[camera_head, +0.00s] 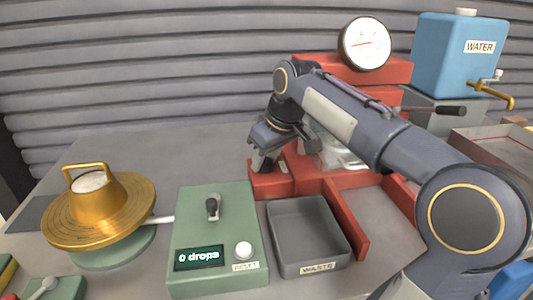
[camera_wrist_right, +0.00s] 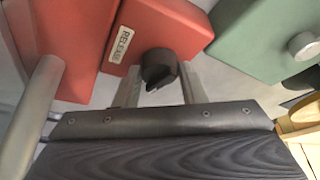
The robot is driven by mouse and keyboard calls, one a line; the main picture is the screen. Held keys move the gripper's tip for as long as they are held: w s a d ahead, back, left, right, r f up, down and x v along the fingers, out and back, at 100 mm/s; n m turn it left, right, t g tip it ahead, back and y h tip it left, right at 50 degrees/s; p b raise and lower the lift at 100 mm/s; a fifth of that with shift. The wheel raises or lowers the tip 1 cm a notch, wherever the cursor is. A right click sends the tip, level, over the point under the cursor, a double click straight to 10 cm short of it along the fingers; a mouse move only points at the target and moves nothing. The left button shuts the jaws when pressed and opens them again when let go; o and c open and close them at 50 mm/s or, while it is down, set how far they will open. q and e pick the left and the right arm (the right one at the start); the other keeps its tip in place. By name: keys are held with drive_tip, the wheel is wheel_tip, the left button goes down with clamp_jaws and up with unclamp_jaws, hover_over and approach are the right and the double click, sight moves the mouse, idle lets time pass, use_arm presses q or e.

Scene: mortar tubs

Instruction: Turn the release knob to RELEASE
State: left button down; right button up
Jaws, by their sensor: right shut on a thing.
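The black release knob (camera_wrist_right: 158,66) sits on the face of a red block (camera_wrist_right: 170,28) in the right wrist view. A small white label (camera_wrist_right: 121,45) beside it begins with "RE"; the rest is hard to read. My right gripper (camera_wrist_right: 160,84) has one finger on each side of the knob and is shut on it. In the head view my right gripper (camera_head: 262,164) reaches down at the left end of the red machine's base (camera_head: 340,180) and hides the knob. My left gripper is in neither view.
A grey WASTE tray (camera_head: 305,205) and a green drop counter (camera_head: 190,225) reading "0 drops" stand close in front. A brass flow table (camera_head: 135,210) is at left. A round dial (camera_head: 366,43) tops the red machine, and a blue WATER tank (camera_head: 445,60) stands at back right.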

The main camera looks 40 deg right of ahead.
drive_tip(key=m+h+p, duration=0.1)
drive_tip(key=m, duration=0.1)
drive_tip(key=m+p, duration=0.1)
drive_tip(key=m, duration=0.1)
drive_tip(key=shift+a+r+m+h+p, duration=0.2)
drive_tip(key=shift+m+h+p, duration=0.1)
drive_tip(key=shift+h, duration=0.1)
drive_tip(key=m+g+h+p, duration=0.1)
drive_tip(key=m, duration=0.2)
drive_tip(key=shift+m+p, duration=0.3)
drive_tip(key=shift+p, duration=0.1)
drive_tip(key=m+p, duration=0.1)
drive_tip(key=m, duration=0.1)
drive_tip(key=m+g+h, duration=0.1)
drive_tip(key=m, duration=0.1)
drive_tip(key=shift+w+a+f+h+p, duration=0.1)
drive_tip(key=shift+w+h+p, duration=0.05)
drive_tip(key=shift+h+p, duration=0.2)
drive_tip(key=shift+m+g+p, duration=0.45)
drive_tip(key=shift+m+g, duration=0.15)
drive_tip(key=shift+m, duration=1.1)
drive_tip(key=shift+f, duration=0.1)
drive_tip(key=o, duration=1)
